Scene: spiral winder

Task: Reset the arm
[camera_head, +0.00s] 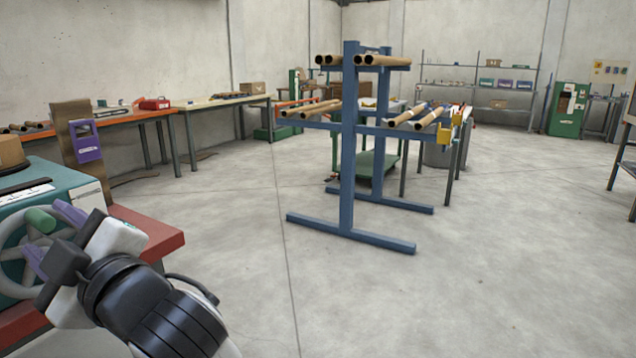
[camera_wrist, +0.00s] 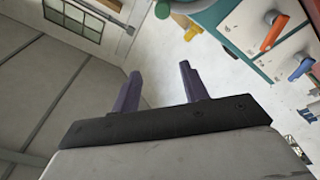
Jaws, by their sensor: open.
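My arm reaches in from the lower left of the head view. My gripper (camera_head: 52,238) has purple fingers and is near the grey handwheel and green handle (camera_head: 40,220) of the teal machine (camera_head: 62,184). In the wrist view my gripper (camera_wrist: 158,88) shows two purple fingers spread apart with nothing between them. The wrist view is tilted, with wall, window and ceiling beyond the fingers. The teal machine panel (camera_wrist: 232,12) shows at its upper right, with an orange lever (camera_wrist: 274,32) and a blue knob (camera_wrist: 301,67). Part of the handwheel is hidden behind my gripper in the head view.
The machine stands on a red base (camera_head: 148,228) at the left. A blue rack (camera_head: 348,150) with several brown tubes stands mid-floor. Workbenches (camera_head: 222,101) line the left wall. Shelves (camera_head: 478,85) and a green machine (camera_head: 568,108) stand at the back.

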